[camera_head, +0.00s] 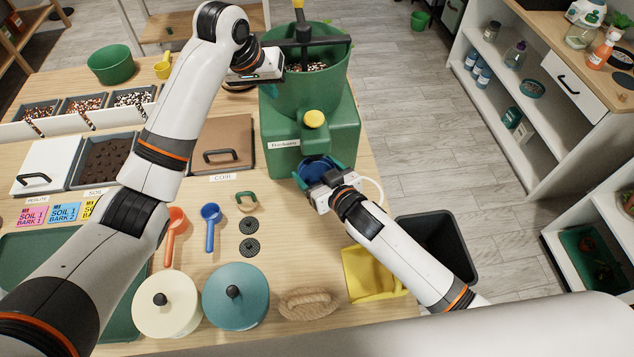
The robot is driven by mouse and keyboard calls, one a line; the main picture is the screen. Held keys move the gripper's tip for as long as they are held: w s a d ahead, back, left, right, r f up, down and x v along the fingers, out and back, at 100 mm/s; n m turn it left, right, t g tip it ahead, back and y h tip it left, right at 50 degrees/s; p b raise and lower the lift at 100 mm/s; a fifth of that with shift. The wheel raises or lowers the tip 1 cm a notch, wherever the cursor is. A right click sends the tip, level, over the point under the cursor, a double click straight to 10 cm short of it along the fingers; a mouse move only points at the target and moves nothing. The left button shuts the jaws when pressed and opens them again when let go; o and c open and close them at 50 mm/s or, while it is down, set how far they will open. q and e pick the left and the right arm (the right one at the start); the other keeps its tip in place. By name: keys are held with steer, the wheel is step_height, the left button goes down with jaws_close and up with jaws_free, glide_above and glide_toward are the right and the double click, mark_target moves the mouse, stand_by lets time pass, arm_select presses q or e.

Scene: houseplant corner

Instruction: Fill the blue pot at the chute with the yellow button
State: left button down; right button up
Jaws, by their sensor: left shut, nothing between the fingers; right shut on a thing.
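The green machine (284,133) stands at the right side of the table, with a wide drum holding speckled mix on top. The round yellow button (314,119) sits on its front, above the chute. The blue pot (318,164) is at the chute, below the button; its inside looks dark and I cannot tell whether it holds mix. My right gripper (325,183) is shut on the blue pot from the front. My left gripper (270,69) is shut and empty beside the drum, above and left of the button. Its fingertips are hard to make out.
Trays of mix (84,104) and a brown lidded bin (222,143) lie left of the machine. A black bin (440,240) stands right of the table.

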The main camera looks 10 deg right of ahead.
mark_target(314, 116)
arm_select(q)
steer(key=s+d+r+m+y, duration=0.1)
steer(key=s+d+r+m, duration=0.2)
steer(key=s+d+r, duration=0.4)
steer(key=shift+s+x, duration=0.2)
steer(key=shift+x, duration=1.45)
steer(key=shift+s+x, duration=0.2)
steer(key=shift+x, duration=1.5)
steer(key=shift+a+f, duration=0.15)
steer(key=shift+f, duration=0.1)
steer(key=shift+f, duration=1.35)
stand_by(2.3)
